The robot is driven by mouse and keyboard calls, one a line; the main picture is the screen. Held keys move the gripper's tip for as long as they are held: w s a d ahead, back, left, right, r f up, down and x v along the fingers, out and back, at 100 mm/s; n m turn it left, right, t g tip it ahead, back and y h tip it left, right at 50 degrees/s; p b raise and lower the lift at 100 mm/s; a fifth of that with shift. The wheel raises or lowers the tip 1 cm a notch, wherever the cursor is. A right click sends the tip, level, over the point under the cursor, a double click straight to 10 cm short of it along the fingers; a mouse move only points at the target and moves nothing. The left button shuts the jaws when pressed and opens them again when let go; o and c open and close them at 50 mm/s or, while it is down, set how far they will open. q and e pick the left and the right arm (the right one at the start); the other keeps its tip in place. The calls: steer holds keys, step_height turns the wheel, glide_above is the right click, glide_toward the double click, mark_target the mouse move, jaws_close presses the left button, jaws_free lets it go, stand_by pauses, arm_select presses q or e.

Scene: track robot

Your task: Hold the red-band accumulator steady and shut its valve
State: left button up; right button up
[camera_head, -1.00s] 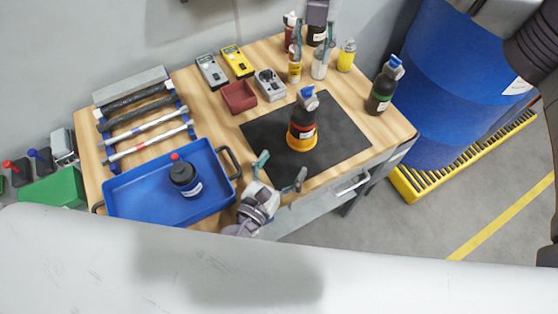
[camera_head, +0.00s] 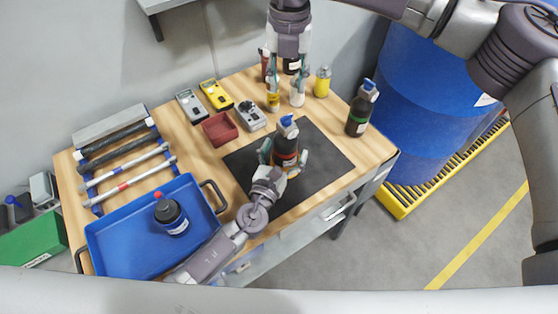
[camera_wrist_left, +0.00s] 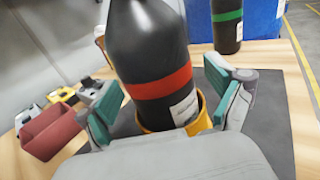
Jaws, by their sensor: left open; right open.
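The red-band accumulator (camera_head: 287,141) is a dark bottle with a blue valve (camera_head: 287,121) on top, standing upright in an orange ring holder (camera_wrist_left: 202,122) on a black mat (camera_head: 325,157). My left gripper (camera_head: 284,158) is open, its fingers on either side of the accumulator's lower part. In the left wrist view the red-banded body (camera_wrist_left: 150,50) stands between the open fingers (camera_wrist_left: 172,105), with a gap visible at the right; its top is out of frame. My right gripper (camera_head: 288,73) is open at the back of the table, above small bottles.
A green-band accumulator (camera_head: 359,116) stands right of the mat. A blue tray (camera_head: 125,243) with a red-capped dark bottle (camera_head: 171,217) is at the left. A red bin (camera_head: 220,130) and meters (camera_head: 216,95) lie behind the mat. A large blue drum (camera_head: 425,105) stands at the right.

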arm_select(q)
steer(key=shift+w+d, duration=0.1)
steer(key=shift+w, duration=0.2)
